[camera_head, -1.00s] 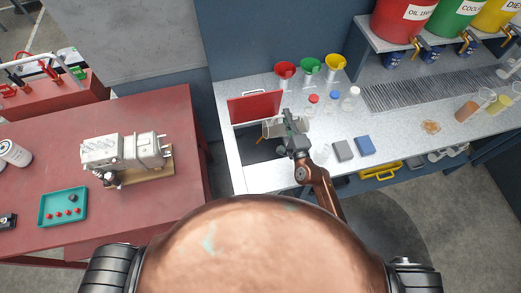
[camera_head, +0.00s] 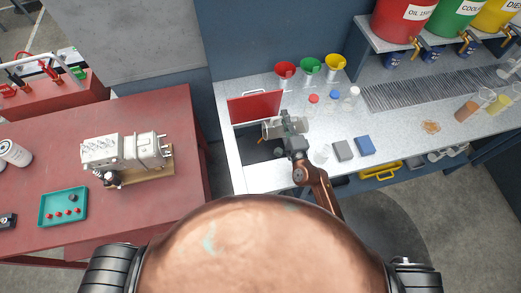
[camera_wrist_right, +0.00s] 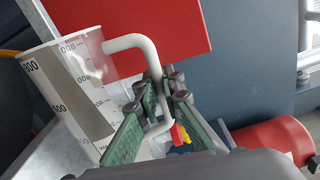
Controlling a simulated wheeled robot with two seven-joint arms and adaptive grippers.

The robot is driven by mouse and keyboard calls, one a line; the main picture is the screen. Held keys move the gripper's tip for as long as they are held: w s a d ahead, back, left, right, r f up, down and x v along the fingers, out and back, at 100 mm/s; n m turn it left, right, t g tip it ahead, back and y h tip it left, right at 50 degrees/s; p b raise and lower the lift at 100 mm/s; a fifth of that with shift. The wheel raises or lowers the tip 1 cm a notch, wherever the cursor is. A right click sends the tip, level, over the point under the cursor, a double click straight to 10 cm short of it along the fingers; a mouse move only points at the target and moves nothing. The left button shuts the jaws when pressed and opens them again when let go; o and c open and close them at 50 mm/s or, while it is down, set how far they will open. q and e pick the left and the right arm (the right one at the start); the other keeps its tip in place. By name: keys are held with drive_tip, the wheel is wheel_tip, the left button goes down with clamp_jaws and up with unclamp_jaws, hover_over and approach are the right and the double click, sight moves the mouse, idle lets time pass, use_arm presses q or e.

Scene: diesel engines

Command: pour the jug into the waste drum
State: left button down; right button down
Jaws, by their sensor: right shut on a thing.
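The jug (camera_wrist_right: 65,95) is a pale, see-through measuring jug with printed marks and a white handle (camera_wrist_right: 135,42). In the right wrist view my right gripper (camera_wrist_right: 160,105) is shut on that handle with its green-padded fingers. In the head view the jug (camera_head: 270,130) looks tipped to the left, held by my right gripper (camera_head: 290,126) above a dark opening (camera_head: 256,150) in the bench, below the raised red lid (camera_head: 254,107). The waste drum cannot be made out clearly in that opening. No stream of liquid shows. My left gripper is out of view.
Red, green and yellow funnels (camera_head: 310,66) stand behind the opening. Several small capped bottles (camera_head: 334,97) stand right of the gripper, with grey and blue blocks (camera_head: 364,145) nearer the front. A red table (camera_head: 60,140) with an engine (camera_head: 125,150) is to the left.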

drive_tip(key=shift+s+a+f+n, duration=0.2)
drive_tip(key=shift+a+f+n, duration=0.4)
drive_tip(key=shift+a, duration=0.15)
idle(1.2)
